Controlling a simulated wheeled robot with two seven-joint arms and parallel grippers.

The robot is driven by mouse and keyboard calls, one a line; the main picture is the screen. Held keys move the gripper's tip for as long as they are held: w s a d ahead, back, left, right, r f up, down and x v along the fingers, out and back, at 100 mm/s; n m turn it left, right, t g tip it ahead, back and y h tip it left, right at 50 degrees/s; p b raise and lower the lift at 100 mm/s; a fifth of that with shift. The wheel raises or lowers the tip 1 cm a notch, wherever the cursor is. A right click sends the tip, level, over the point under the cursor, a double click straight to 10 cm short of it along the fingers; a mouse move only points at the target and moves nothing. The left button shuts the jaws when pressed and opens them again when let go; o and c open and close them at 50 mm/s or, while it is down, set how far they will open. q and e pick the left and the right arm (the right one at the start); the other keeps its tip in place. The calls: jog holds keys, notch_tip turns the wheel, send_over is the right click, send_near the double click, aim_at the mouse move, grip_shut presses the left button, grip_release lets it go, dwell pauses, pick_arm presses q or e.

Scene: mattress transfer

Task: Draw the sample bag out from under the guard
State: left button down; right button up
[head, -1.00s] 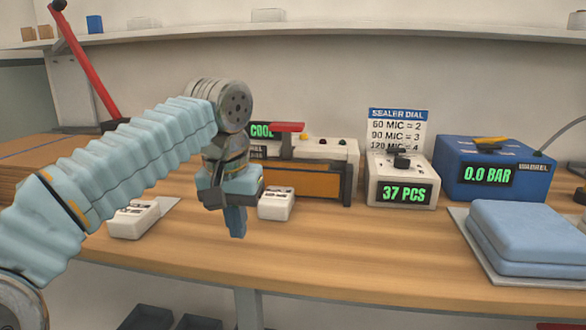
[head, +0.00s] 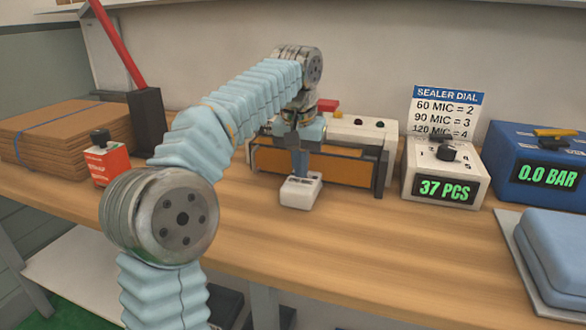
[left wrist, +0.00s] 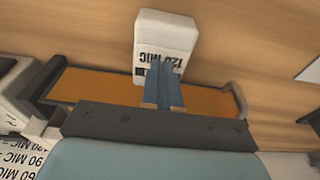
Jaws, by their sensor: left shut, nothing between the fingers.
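The sample bag (head: 300,194), a small white block-like packet, lies on the table in front of the sealer. In the left wrist view the bag (left wrist: 165,38) shows the upside-down print "120 MIC". The orange guard (head: 335,166) runs along the sealer's front; it also shows in the left wrist view (left wrist: 98,87). My left gripper (head: 301,176) is shut and empty, pointing down at the bag's guard-side end. Its fingertips (left wrist: 163,77) overlap that end in the picture; I cannot tell whether they touch it. The fingers hide where bag and guard meet.
A counter box reading 37 PCS (head: 445,178) and a blue vacuum box (head: 545,175) stand to the right. Blue folded pads (head: 562,245) lie at the right edge. A red box (head: 106,165) and stacked cardboard (head: 60,135) stand left. The table front is clear.

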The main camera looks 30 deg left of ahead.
pick_arm(q)
jog(key=shift+w+a+f, duration=0.15)
jog(key=shift+w+f, duration=0.3)
jog(key=shift+w, duration=0.1)
jog(key=shift+s+f, duration=0.1)
jog(key=shift+f, duration=0.3)
pick_arm(e)
jog(key=shift+r, duration=0.1)
